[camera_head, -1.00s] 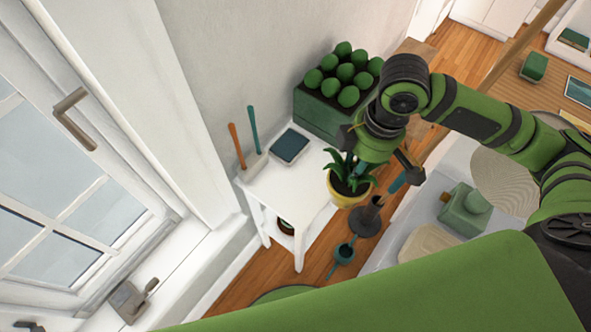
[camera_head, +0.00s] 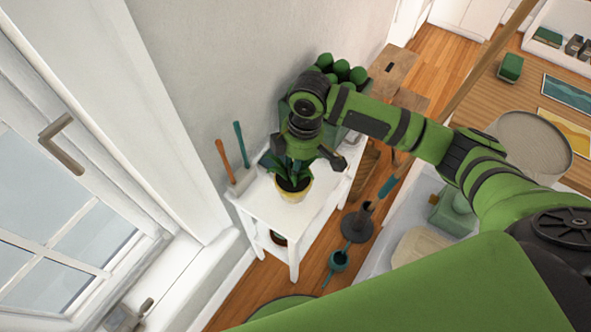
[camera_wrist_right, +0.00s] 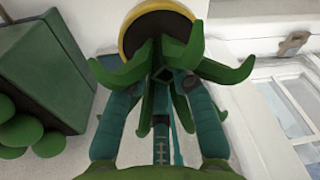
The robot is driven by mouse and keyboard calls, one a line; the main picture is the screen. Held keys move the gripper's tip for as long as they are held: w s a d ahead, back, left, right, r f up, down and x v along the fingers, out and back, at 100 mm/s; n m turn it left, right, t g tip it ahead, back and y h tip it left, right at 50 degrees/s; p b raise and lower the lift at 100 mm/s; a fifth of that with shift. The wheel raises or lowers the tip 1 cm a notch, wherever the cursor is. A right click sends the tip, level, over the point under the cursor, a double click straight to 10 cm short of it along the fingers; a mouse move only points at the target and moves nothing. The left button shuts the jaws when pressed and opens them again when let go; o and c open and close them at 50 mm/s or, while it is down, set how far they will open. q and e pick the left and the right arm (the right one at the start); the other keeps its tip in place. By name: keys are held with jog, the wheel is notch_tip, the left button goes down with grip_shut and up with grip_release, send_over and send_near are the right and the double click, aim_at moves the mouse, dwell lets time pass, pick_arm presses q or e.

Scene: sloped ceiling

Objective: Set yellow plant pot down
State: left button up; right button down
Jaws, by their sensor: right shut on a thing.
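The yellow plant pot (camera_head: 292,195) with a leafy green plant is over the top of the white table (camera_head: 265,212) in the head view. I cannot tell whether its base touches the tabletop. My right gripper (camera_head: 302,160) is above it, shut on the plant among the leaves. The right wrist view shows the yellow rim and dark soil of the pot (camera_wrist_right: 160,28) beyond the teal fingers of the gripper (camera_wrist_right: 163,85). The leaves hide where the fingertips grip. My left gripper is not in view.
Orange and teal handled tools (camera_head: 238,150) stand at the table's left back. A dark green box (camera_wrist_right: 45,60) with green balls is beside the pot, partly hidden by my arm in the head view. A dark stand (camera_head: 358,222) and a teal watering can (camera_head: 338,262) are on the floor.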

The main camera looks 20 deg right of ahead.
aim_at(301, 176)
jog(key=shift+f+p, duration=0.45)
jog(key=shift+f, duration=1.5)
jog(key=shift+f, duration=0.15)
jog(key=c, duration=1)
grip_release()
jog(key=shift+c, duration=0.2)
notch_tip(301, 176, up, 12)
jog(key=d+b, duration=0.1)
jog(key=shift+d, duration=0.2)
jog(key=shift+s, duration=0.1)
